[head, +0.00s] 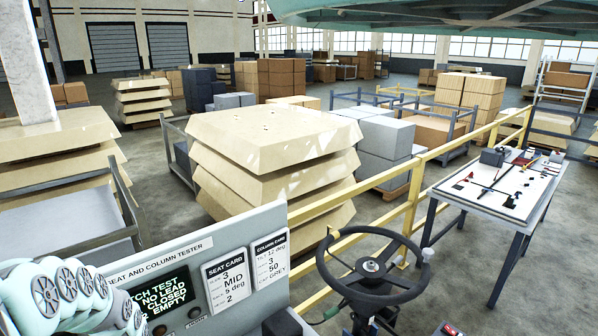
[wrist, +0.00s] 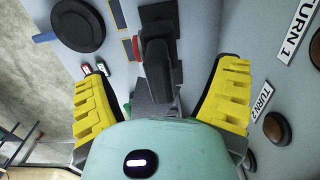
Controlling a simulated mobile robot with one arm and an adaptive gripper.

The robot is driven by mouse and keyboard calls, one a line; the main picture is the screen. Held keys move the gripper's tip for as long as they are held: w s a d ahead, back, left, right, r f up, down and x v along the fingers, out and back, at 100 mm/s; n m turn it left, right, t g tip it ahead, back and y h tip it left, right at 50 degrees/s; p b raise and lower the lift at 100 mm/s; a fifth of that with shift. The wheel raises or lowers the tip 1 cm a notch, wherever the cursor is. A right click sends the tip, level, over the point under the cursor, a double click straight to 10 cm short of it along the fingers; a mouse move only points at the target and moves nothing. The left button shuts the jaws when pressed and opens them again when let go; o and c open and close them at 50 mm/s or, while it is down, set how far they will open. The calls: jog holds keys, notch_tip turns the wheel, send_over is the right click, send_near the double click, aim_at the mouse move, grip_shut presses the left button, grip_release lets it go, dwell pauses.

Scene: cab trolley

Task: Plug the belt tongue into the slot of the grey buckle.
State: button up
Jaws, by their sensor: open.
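My gripper (wrist: 160,88) is open in the wrist view, with its yellow ribbed fingers spread wide. A black upright piece (wrist: 158,62) on a dark grey base shows between and beyond the fingers. I cannot tell whether the fingers touch it. Neither the belt tongue nor the grey buckle can be made out for certain. A small dark piece with a red top (head: 450,329) is cut off by the bottom edge of the head view; I cannot tell what it is. My gripper is outside the head view.
The tester panel (head: 240,234) stands at lower left, beside the steering wheel (head: 372,266). A yellow rail (head: 411,215) runs behind them. A white-topped table (head: 478,197) with tools stands right. The wrist view shows a black disc (wrist: 77,25) and brown knobs (wrist: 277,129) on a grey surface.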

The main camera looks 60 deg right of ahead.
jog(key=shift+f+b, duration=0.6)
jog(key=shift+f, duration=0.35)
jog(key=shift+b, duration=0.45)
dwell(0.4)
grip_shut()
dwell(0.9)
jog(key=shift+r, duration=0.25)
jog(key=shift+r+p, duration=2.25)
jog(key=shift+r, duration=0.6)
